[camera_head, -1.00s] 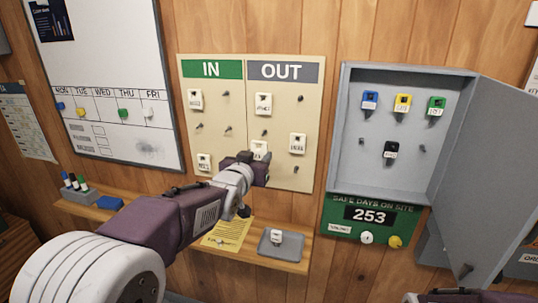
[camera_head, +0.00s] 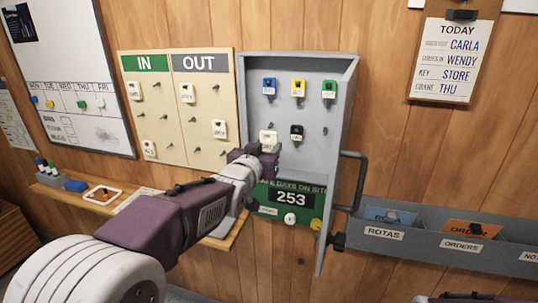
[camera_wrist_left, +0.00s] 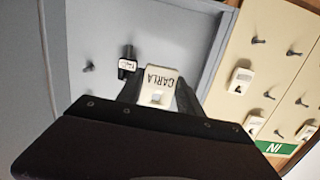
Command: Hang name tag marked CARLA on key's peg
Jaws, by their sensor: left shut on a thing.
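My left gripper (camera_head: 262,150) is shut on the white name tag (camera_head: 268,139), held upright at the lower left of the open grey key cabinet (camera_head: 305,165). In the left wrist view the tag (camera_wrist_left: 158,85) reads CARLA, upside down, between the fingers (camera_wrist_left: 158,97). A black key tag (camera_head: 296,132) hangs just right of it in the head view; it also shows in the wrist view (camera_wrist_left: 127,65). A bare peg (camera_wrist_left: 88,67) is beyond the black one. Whether the CARLA tag touches a peg is unclear.
Blue (camera_head: 269,87), yellow (camera_head: 298,88) and green (camera_head: 329,90) key tags hang in the cabinet's upper row. The IN/OUT board (camera_head: 180,120) holds other white tags. A TODAY clipboard (camera_head: 455,60) lists CARLA and KEY STORE. The cabinet door handle (camera_head: 352,182) sticks out right.

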